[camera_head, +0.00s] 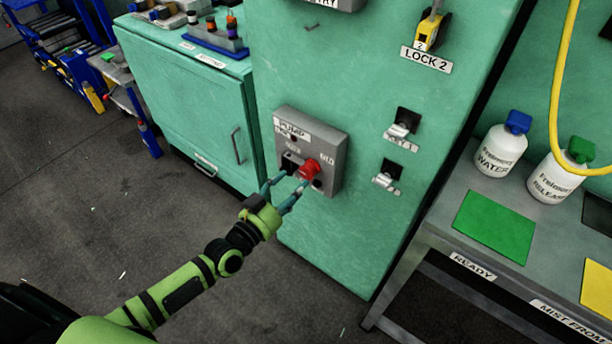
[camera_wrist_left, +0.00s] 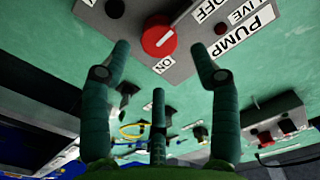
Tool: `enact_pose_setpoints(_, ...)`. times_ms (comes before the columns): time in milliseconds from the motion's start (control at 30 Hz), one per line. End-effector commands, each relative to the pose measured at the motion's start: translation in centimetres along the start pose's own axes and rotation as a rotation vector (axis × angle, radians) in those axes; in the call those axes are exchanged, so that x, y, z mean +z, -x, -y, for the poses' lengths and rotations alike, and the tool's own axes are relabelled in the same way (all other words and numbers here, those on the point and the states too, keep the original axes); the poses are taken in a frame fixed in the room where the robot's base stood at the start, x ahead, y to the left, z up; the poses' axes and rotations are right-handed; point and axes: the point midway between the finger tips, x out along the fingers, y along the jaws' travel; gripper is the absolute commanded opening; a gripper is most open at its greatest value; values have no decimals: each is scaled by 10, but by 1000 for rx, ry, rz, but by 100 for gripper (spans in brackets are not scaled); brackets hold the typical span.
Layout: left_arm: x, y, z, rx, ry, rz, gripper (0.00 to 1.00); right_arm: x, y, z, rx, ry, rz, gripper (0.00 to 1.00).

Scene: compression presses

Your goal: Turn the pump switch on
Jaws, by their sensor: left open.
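The pump switch is a red round knob (camera_head: 310,168) on a grey box labelled PUMP (camera_head: 334,150), fixed to the green cabinet front. In the left wrist view the red knob (camera_wrist_left: 158,36) shows at the top, with an ON label beside it and an OFF label further up to the right. A pale mark shows on the knob; I cannot tell which label it points to. My left gripper (camera_head: 290,183) is open in front of the box. In the left wrist view its fingers (camera_wrist_left: 160,50) stand apart, one on either side of the knob, with no clear contact. My right gripper is not in view.
Two key switches (camera_head: 402,124) and a yellow padlock (camera_head: 430,30) sit to the right on the cabinet. A grey bench (camera_head: 455,205) with white bottles (camera_head: 500,150) stands further right. Dark floor (camera_head: 110,220) is open at the left.

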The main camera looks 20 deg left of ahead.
Motion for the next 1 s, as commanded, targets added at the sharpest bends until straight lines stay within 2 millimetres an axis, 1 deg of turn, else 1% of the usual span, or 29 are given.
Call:
enact_pose_setpoints(33,-1,-9,1,-2,1,-2,62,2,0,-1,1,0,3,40)
enact_pose_setpoints(167,0,-30,1,-2,0,-1,62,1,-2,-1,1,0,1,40)
enact_pose_setpoints(300,0,-48,1,-1,0,1,62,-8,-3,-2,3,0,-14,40)
enact_pose_setpoints(467,1,-58,0,0,1,3,62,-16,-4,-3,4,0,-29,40)
enact_pose_setpoints(700,1,-59,0,0,1,4,62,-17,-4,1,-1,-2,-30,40)
enact_pose_setpoints(733,1,-58,0,0,1,4,58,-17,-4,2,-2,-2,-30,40)
enact_pose_setpoints(767,1,-58,0,0,1,4,46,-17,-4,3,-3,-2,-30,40)
enact_pose_setpoints(800,1,-58,0,0,1,4,30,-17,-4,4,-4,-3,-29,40)
enact_pose_setpoints(867,1,-58,0,0,2,4,6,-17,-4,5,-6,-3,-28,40)
enact_pose_setpoints(900,1,-58,0,0,2,4,0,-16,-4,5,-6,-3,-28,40)
enact_pose_setpoints(1000,1,-58,0,-1,4,3,0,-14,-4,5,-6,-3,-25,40)
